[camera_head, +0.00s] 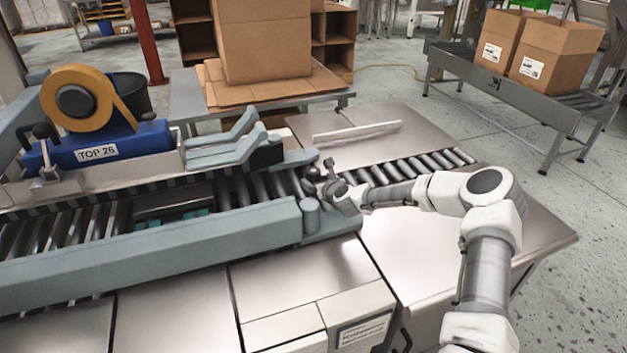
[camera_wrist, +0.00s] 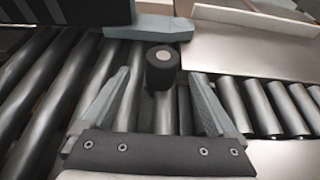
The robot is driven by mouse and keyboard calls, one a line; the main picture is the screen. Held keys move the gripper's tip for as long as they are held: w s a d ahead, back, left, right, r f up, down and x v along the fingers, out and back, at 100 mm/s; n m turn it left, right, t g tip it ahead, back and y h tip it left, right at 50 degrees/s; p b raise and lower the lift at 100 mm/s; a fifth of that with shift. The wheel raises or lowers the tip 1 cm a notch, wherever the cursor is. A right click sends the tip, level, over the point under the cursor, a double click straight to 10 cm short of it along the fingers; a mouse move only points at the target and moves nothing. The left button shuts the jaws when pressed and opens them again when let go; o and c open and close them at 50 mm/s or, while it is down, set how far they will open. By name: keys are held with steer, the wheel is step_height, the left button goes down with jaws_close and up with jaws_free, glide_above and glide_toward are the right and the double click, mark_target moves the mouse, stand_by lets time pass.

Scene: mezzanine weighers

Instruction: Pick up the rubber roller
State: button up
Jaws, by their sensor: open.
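The rubber roller appears as a short black cylinder with a pale round centre (camera_wrist: 162,68) in the wrist view. It stands just beyond and between the fingertips of my gripper (camera_wrist: 160,80), with the two grey fingers spread on either side. I see no finger closed on it. In the head view my gripper (camera_head: 322,186) is low over the conveyor, near the right end of the grey machine. The small dark shapes there blend together, so I cannot clearly separate the roller from my gripper.
Metal conveyor rollers (camera_wrist: 285,108) run beneath and beside my gripper. The grey side rail (camera_head: 180,245) and the blue tape head (camera_head: 105,148) with its yellow tape roll lie to the left. A large carton (camera_head: 262,40) stands further back.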

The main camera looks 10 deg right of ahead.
mark_target(316, 175)
steer(key=shift+b+x, duration=0.8)
steer(key=shift+x, duration=1.9)
steer(key=shift+w+d+r, duration=0.1)
steer(key=shift+r, duration=0.1)
jaws_close()
